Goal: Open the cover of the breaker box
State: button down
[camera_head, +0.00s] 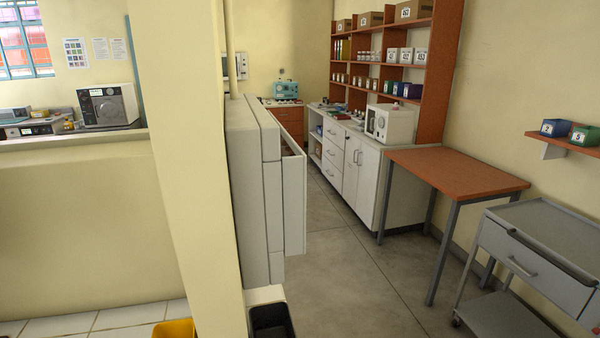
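A small white box (242,66) hangs on the far wall, just right of the pillar edge and above the tall white unit. It may be the breaker box, but it is too small and too steeply angled to be sure. I cannot tell whether its cover is open or shut. No other breaker box is plainly visible. My gripper is not in this view.
A pillar (190,150) stands left of centre. A tall white unit (255,190) has a panel (293,195) jutting into the aisle. A wooden table (457,172) and grey cart (545,240) line the right side. Bins sit at the bottom. The floor (350,285) between is clear.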

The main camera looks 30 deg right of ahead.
aim_at(294, 169)
jog(key=i+l+u, duration=0.15)
jog(key=l, duration=0.55)
jog(key=i+l+u, duration=0.1)
jog(key=l, duration=0.6)
jog(key=l+u, duration=0.15)
jog(key=l, duration=0.55)
jog(key=i, duration=0.05)
